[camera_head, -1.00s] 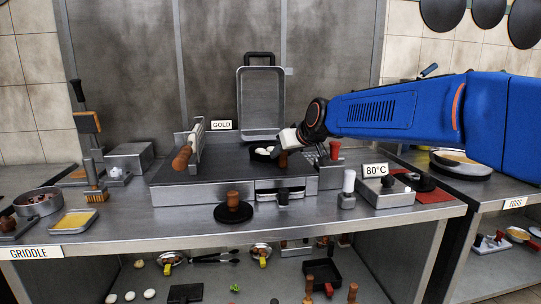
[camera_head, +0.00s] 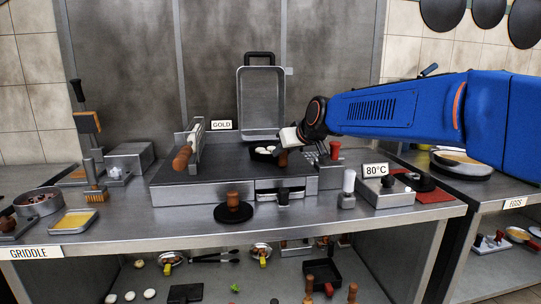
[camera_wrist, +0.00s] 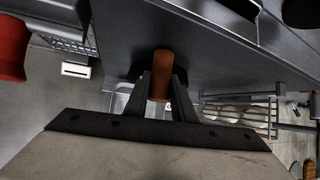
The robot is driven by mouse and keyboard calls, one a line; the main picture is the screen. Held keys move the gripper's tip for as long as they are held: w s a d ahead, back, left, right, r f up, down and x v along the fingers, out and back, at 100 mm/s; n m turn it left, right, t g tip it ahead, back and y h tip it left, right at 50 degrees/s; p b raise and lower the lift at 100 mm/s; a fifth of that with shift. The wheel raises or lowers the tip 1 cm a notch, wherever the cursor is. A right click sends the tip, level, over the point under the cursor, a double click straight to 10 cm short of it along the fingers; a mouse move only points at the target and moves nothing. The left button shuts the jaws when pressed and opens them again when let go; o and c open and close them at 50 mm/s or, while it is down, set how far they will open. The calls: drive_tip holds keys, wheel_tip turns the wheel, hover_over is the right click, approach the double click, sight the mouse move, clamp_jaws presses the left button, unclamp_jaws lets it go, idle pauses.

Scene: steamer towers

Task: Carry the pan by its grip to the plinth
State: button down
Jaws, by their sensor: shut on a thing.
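A small black pan (camera_head: 262,154) holding white rounds is at the right part of the dark griddle plate. Its brown wooden grip (camera_head: 283,159) points toward the front. My gripper (camera_head: 286,146) reaches in from the right and is shut on that grip. In the wrist view the brown grip (camera_wrist: 160,75) stands between my two dark fingers (camera_wrist: 162,85). I cannot tell whether the pan touches the plate. No plinth can be told apart with certainty.
The griddle (camera_head: 205,194) fills the counter's middle. A black disc with a brown knob (camera_head: 234,212) stands in front of it. A red-topped item (camera_head: 335,150), a white-topped shaker (camera_head: 348,188) and an 80°C box (camera_head: 386,192) stand to the right.

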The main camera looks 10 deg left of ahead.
drive_tip(key=shift+r, duration=1.65)
idle(0.9)
